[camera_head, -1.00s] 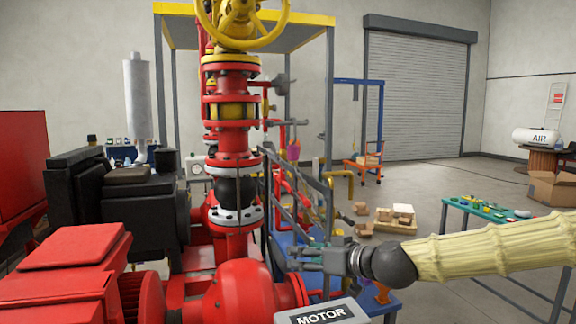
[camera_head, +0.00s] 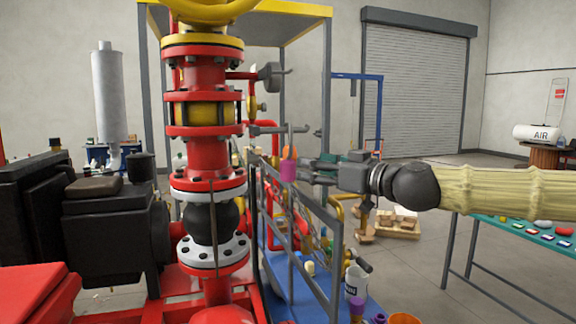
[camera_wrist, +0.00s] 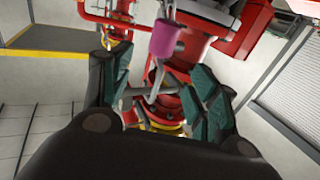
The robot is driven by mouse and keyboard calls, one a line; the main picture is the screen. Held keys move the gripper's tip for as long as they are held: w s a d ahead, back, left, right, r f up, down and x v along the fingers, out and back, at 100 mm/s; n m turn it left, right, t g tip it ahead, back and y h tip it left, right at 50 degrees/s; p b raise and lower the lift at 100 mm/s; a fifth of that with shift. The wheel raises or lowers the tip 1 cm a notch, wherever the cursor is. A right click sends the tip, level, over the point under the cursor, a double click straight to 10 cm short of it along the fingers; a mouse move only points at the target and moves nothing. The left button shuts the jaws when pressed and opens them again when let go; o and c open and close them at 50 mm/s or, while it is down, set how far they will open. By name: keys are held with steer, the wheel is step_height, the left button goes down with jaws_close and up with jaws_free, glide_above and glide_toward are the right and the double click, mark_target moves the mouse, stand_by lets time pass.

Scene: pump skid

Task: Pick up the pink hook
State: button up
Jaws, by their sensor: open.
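The pink hook (camera_head: 288,171) shows as a short pink-purple sleeve by the grey rail beside the red pump column. It is partly overlapped by the rail. In the wrist view, the pink sleeve of the hook (camera_wrist: 167,40) is at top centre, and a bent grey rod runs from it down the picture between my fingers. My gripper (camera_head: 308,170) is open and level, just right of the pink sleeve in the head view. In the wrist view, my gripper (camera_wrist: 155,92) has its two dark green finger pads spread apart. I cannot tell whether they touch the rod.
The red pump column (camera_head: 208,130) with its flanges stands close on the left. The grey rail (camera_head: 310,235) runs below my gripper. A green-topped table (camera_head: 530,232) is at the right. Open floor lies between.

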mark_target(294, 166)
steer(key=p+x, duration=0.1)
steer(key=x, duration=0.3)
steer(key=shift+w+d+f, duration=0.1)
steer(key=shift+w, duration=0.05)
steer(key=shift+f+p+x, duration=0.2)
steer(key=shift+p+x, duration=0.6)
steer(key=shift+x, duration=0.5)
steer(key=shift+f+p+x, duration=0.2)
steer(key=shift+p+x, duration=0.55)
steer(key=shift+x, duration=0.6)
steer(key=c, duration=1.2)
